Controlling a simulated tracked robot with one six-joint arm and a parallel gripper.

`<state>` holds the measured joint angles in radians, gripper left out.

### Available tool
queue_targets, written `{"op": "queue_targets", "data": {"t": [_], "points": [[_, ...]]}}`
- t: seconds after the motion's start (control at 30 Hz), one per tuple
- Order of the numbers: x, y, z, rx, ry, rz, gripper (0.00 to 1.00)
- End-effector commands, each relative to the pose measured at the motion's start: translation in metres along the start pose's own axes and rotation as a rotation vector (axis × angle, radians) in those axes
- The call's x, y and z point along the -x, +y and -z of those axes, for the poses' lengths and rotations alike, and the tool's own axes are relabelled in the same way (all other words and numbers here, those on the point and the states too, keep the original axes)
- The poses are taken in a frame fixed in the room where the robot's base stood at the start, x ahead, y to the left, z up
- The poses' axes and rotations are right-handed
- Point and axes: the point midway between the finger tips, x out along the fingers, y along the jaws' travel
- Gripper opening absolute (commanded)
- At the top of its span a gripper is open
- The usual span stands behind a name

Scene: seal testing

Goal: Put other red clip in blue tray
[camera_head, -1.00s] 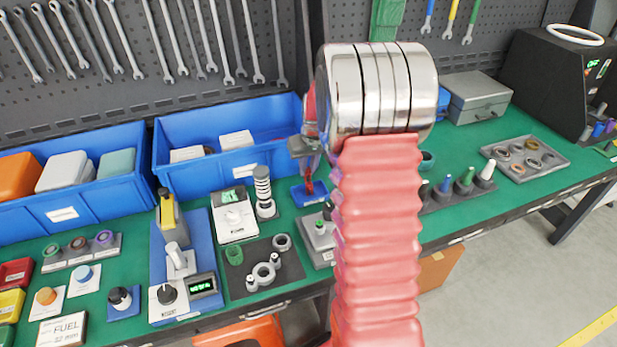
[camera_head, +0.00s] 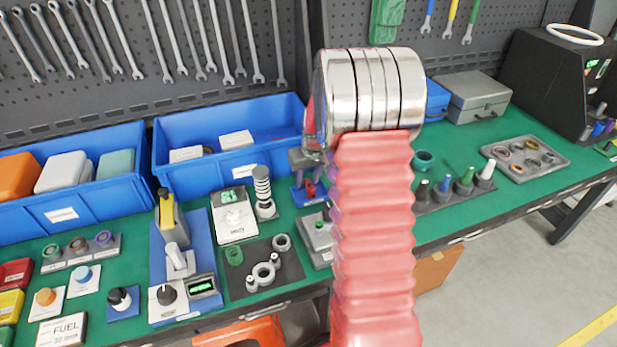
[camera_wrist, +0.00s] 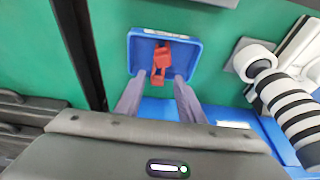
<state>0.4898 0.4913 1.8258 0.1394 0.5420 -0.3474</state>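The small blue tray (camera_wrist: 137,58) lies on the green bench under my gripper. Red clip material (camera_wrist: 176,50) rests in it; the pieces overlap, so I cannot tell clearly whether it is one clip or two. My gripper (camera_wrist: 159,80) is open, with its fingers spread on either side of a lower red part in the wrist view. In the head view my gripper (camera_head: 307,158) hangs just above the tray (camera_head: 299,197), and red shows inside the tray. My arm hides part of this area.
A large blue bin (camera_head: 185,176) stands behind and left of the tray. A striped cylinder (camera_head: 263,190) and a grey box (camera_head: 319,240) stand close by. My arm covers the middle of the bench. A grey seal tray (camera_head: 527,157) lies at the right.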

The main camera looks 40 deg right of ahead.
Motion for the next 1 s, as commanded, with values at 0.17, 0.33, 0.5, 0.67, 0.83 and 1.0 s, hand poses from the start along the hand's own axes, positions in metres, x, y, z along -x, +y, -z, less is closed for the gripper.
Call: {"op": "queue_targets", "data": {"t": [0.17, 0.33, 0.5, 0.67, 0.83, 1.0], "points": [[0.005, 0.0, 0.001, 0.0, 0.003, -0.001, 0.35], [0.02, 0.0, 0.002, 0.0, 0.006, -0.001, 0.35], [0.045, 0.0, 0.002, 0.0, 0.006, -0.002, 0.35], [0.071, 0.001, 0.002, 0.0, 0.007, -0.002, 0.35], [0.098, 0.001, 0.002, 0.0, 0.006, -0.002, 0.35], [0.116, 0.001, 0.001, 0.0, 0.005, -0.001, 0.35]]}}
